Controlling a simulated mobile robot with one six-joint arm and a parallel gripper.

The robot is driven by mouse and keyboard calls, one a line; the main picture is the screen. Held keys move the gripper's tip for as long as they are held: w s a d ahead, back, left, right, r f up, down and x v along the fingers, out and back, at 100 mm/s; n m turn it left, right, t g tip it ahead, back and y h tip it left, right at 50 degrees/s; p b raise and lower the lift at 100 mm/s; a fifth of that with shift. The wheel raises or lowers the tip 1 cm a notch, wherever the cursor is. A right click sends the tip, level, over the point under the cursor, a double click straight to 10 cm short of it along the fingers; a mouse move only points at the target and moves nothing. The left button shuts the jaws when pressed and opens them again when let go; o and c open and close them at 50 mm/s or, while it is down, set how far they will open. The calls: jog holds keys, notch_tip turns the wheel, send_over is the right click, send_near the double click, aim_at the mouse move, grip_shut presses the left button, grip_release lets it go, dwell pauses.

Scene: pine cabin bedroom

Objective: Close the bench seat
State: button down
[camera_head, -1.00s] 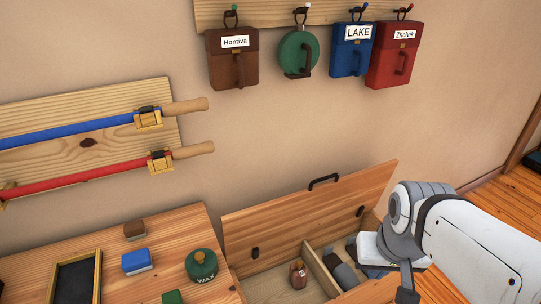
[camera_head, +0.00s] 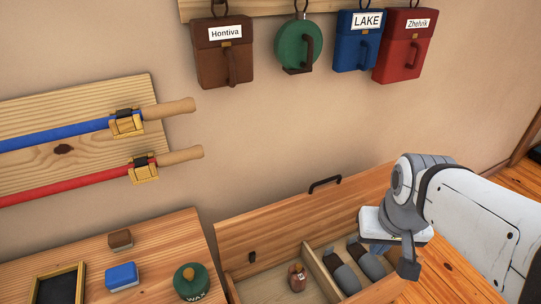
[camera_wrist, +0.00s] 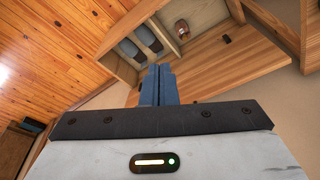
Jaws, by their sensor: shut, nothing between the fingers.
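The wooden bench seat lid (camera_head: 290,222) stands raised against the wall side, with a dark handle (camera_head: 325,183) on its top edge. It also shows in the wrist view (camera_wrist: 230,72). My gripper (camera_head: 379,255) is over the right end of the box, in front of the lid. In the wrist view its fingers (camera_wrist: 158,78) are together and empty. Part of the lid's right end is hidden behind my arm.
A wooden table (camera_head: 150,258) at lower left holds a green wax tin (camera_head: 190,282), a blue block (camera_head: 122,277) and a brown block (camera_head: 120,239). Bags (camera_head: 357,42) hang on the wall above. Floor (camera_head: 445,275) shows at the right.

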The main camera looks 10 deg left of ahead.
jog(key=w+a+r+n+g, duration=0.1)
jog(key=w+a, duration=0.2)
jog(key=w, duration=0.2)
jog(key=w+a+r+n, duration=0.1)
jog(key=w+a, duration=0.2)
jog(key=w, duration=0.3)
jog(key=w+a+f+n+g+p, duration=0.1)
jog(key=w+a+f, duration=0.2)
jog(key=w+a, duration=0.45)
jog(key=w+a+f+n+g+p, duration=0.1)
jog(key=w+a+f+n+p, duration=0.15)
jog(key=w+a, duration=0.45)
jog(key=w+a+f+n, duration=0.1)
jog(key=w+a+f, duration=0.2)
jog(key=a+f, duration=0.8)
notch_tip(320, 180, down, 8)
jog(key=s+p, duration=0.1)
jog(key=shift+s+h, duration=0.15)
jog(key=shift+h, duration=0.15)
